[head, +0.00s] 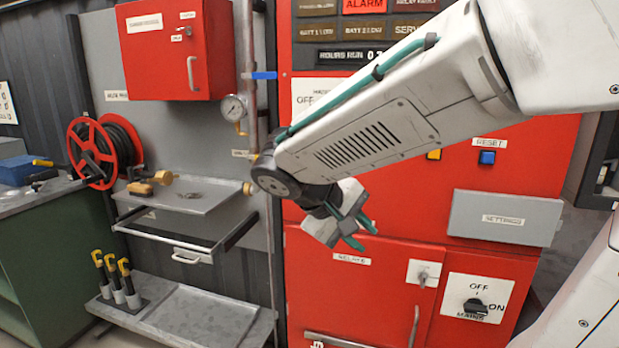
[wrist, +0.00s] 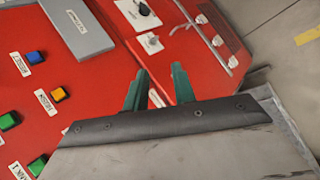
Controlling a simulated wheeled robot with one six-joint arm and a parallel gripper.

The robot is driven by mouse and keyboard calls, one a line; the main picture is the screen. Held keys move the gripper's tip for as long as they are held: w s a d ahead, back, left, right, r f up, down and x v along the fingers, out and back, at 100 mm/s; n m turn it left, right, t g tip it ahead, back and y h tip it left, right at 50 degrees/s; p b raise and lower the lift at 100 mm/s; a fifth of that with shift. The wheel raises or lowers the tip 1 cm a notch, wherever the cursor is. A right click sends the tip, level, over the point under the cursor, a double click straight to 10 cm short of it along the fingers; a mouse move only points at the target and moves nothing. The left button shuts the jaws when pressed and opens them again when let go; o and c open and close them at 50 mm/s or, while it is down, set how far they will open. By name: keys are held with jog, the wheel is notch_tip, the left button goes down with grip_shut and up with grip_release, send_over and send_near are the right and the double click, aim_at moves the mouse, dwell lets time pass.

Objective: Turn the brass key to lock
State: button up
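A small key lock on a white plate (head: 423,275) is on the lower red cabinet door, right of the "RELAYS" label; it also shows at the top of the wrist view (wrist: 151,42). It looks grey, and I cannot tell if a brass key is in it. Another small lock or key (head: 183,32) is on the red wall box at upper left, too small to tell its material. My gripper (head: 360,233) has its green fingers apart and empty, in front of the red panel, above and left of the plate. The fingers also show in the wrist view (wrist: 160,80).
The OFF/ON mains knob (head: 475,308) is right of and below the lock plate. A grey settings cover (head: 505,218) and a blue reset button (head: 487,157) are on the panel. A door handle (head: 413,325) stands below the lock. A metal tray (head: 205,190) and hose reel (head: 85,150) are left.

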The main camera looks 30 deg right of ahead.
jog(key=w+r+n+t+h, duration=0.25)
jog(key=w+t+h, duration=0.5)
jog(key=w, duration=1.55)
jog(key=w+d+g+h, duration=0.1)
jog(key=w+d, duration=0.1)
jog(key=d, duration=0.5)
jog(key=shift+d+n+g, duration=0.3)
jog(key=shift+n+g, duration=0.05)
jog(key=shift+f, duration=0.1)
jog(key=shift+c, duration=0.3)
jog(key=shift+s, duration=0.1)
grip_shut()
